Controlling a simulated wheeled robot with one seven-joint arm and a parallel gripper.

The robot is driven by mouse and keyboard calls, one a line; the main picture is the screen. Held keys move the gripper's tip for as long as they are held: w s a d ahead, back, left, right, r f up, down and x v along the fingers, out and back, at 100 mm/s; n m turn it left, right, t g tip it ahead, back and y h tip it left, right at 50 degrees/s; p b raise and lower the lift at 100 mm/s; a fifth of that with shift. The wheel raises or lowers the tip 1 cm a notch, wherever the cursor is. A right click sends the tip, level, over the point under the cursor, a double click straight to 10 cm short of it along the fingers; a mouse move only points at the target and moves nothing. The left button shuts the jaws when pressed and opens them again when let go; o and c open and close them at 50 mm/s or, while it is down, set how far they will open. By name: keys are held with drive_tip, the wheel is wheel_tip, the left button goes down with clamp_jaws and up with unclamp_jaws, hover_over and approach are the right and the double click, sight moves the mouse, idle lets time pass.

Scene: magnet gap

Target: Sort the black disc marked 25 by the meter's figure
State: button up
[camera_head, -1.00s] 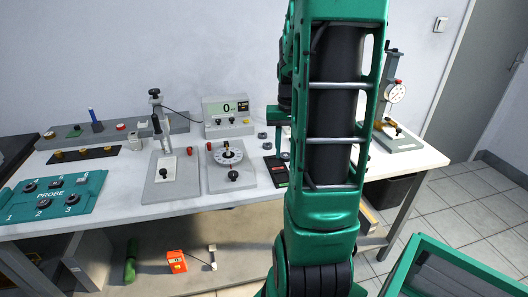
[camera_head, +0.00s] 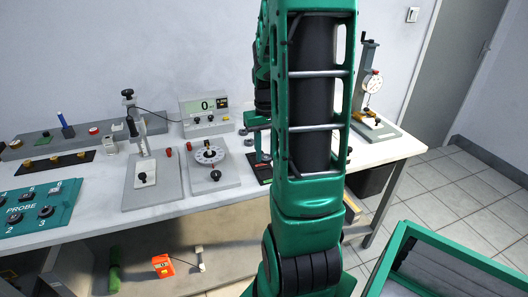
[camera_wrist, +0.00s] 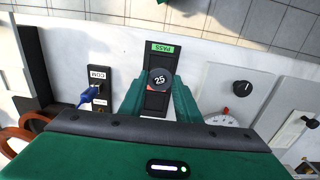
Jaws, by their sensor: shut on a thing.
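The black disc marked 25 (camera_wrist: 159,79) is between the fingertips of my gripper (camera_wrist: 159,84) in the wrist view, its number facing the camera. My gripper is shut on it. Below it lies a long black tray (camera_wrist: 158,58) with a green PASS label (camera_wrist: 162,47) at its far end; the gap between disc and tray is hard to judge. A little red shows beside the disc. In the head view the meter (camera_head: 205,117) at the back of the table reads 0. My arm hides much of the tray (camera_head: 264,180) there.
A plate with a round dial (camera_head: 228,172) and a clamp stand (camera_head: 168,182) stand left of the tray. A dial-gauge stand (camera_head: 369,85) is at the table's right end. The PROBE panel (camera_head: 62,205) lies far left. A green bin (camera_head: 405,235) stands on the floor at right.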

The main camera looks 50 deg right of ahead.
sight(266, 174)
drive_tip(key=shift+f, duration=2.75)
drive_tip(key=shift+f, duration=0.15)
drive_tip(key=o, duration=1.1)
drive_tip(key=c, duration=0.6)
drive_tip(key=shift+o, duration=0.2)
drive_tip(key=shift+r, duration=2.25)
